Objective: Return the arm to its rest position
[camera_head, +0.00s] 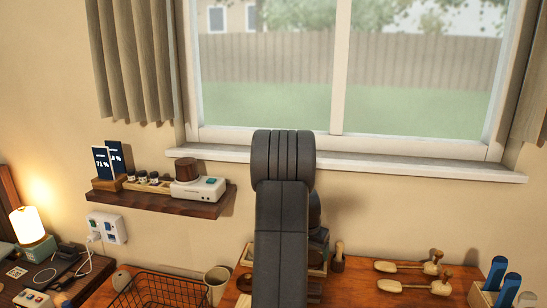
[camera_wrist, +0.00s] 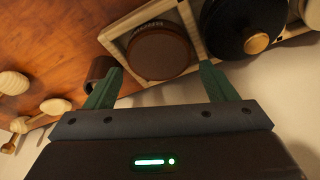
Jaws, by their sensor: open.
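My gripper (camera_wrist: 160,85) shows in the wrist view with its two green fingers spread wide apart. Nothing is held between them. Past the fingertips is a light wooden tray (camera_wrist: 110,42) with a round brown lidded thing (camera_wrist: 160,54) in it. In the head view my dark grey arm stands up the middle of the picture, in front of the window sill and the wooden tabletop. My gripper is hidden behind the arm there.
The wooden tabletop (camera_head: 375,267) bears wooden knobbed pieces (camera_head: 415,287) and blue-handled tools (camera_head: 508,288). A wall shelf (camera_head: 150,202) holds small items.

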